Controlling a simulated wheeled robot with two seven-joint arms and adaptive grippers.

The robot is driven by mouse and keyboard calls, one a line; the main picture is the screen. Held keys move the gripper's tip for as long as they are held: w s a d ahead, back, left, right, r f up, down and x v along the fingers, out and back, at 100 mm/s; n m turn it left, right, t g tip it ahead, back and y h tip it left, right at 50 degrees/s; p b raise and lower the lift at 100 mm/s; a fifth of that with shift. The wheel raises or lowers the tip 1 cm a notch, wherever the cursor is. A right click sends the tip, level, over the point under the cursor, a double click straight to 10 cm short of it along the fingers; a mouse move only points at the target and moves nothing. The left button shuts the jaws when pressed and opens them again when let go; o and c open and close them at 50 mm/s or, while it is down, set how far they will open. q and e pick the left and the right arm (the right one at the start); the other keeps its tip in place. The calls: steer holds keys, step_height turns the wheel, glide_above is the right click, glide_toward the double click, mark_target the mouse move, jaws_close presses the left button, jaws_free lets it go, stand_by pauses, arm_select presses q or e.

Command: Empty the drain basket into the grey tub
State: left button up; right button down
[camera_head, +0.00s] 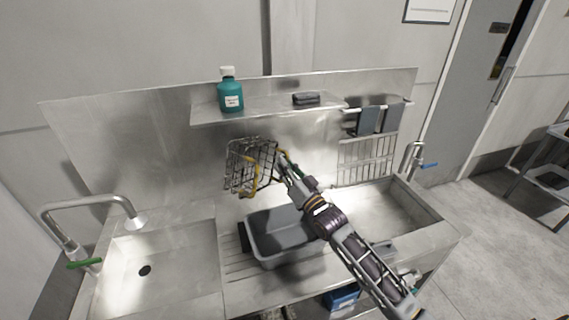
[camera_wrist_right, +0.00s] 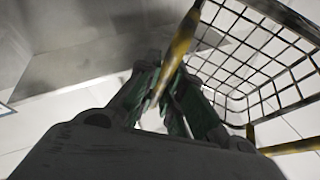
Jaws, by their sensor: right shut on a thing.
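The drain basket (camera_head: 250,167) is a dark wire-mesh basket with a yellow handle. It is held up in the air above the sink unit, tilted, just left of my right gripper (camera_head: 287,166). In the right wrist view the gripper (camera_wrist_right: 170,110) is shut on the yellow handle, and the basket mesh (camera_wrist_right: 255,60) lies to its right. The mesh that shows there looks empty, though part of the basket is out of frame. The grey tub (camera_head: 277,256) stands on the drainboard below the basket, partly covered by my right arm. My left gripper is not in view.
A left sink basin (camera_head: 175,265) with a green-handled tap and a right basin (camera_head: 385,207) with a blue-handled tap flank the tub. A shelf (camera_head: 265,114) behind holds a teal bottle (camera_head: 230,92) and a dark sponge-like block (camera_head: 306,98). Cloths (camera_head: 368,121) hang at right.

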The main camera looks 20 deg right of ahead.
mark_target(285, 153)
steer(key=shift+r+g+p, duration=0.35)
steer(key=shift+g+p, duration=0.05)
steer(key=shift+p, duration=0.7)
steer(key=shift+r+n+g, duration=0.3)
steer(key=shift+n+g, duration=0.1)
steer(key=shift+g, duration=0.2)
steer(key=shift+r+n+g+h, duration=0.35)
steer(key=shift+r+g+h, duration=0.2)
steer(key=shift+g, duration=0.45)
steer(key=shift+r+n+g+h, duration=0.35)
steer(key=shift+r+g+h, duration=0.15)
steer(key=shift+g, duration=0.5)
steer(key=shift+r+n+g+h, duration=0.4)
steer(key=shift+r+g+h, duration=0.4)
steer(key=shift+g, duration=0.6)
steer(key=shift+r+n+g+h, duration=0.25)
steer(key=shift+r+g+h, duration=0.25)
steer(key=shift+g, duration=0.3)
steer(key=shift+r+n+g+h, duration=0.25)
steer(key=shift+r+g+h, duration=0.25)
steer(key=shift+g, duration=0.3)
steer(key=shift+r+n+g+h, duration=0.15)
steer(key=shift+r+g+h, duration=0.25)
steer(key=shift+g+h, duration=0.3)
steer(key=shift+r+n+g+h, duration=0.15)
steer(key=shift+r+g+h, duration=0.2)
steer(key=shift+g+h, duration=0.35)
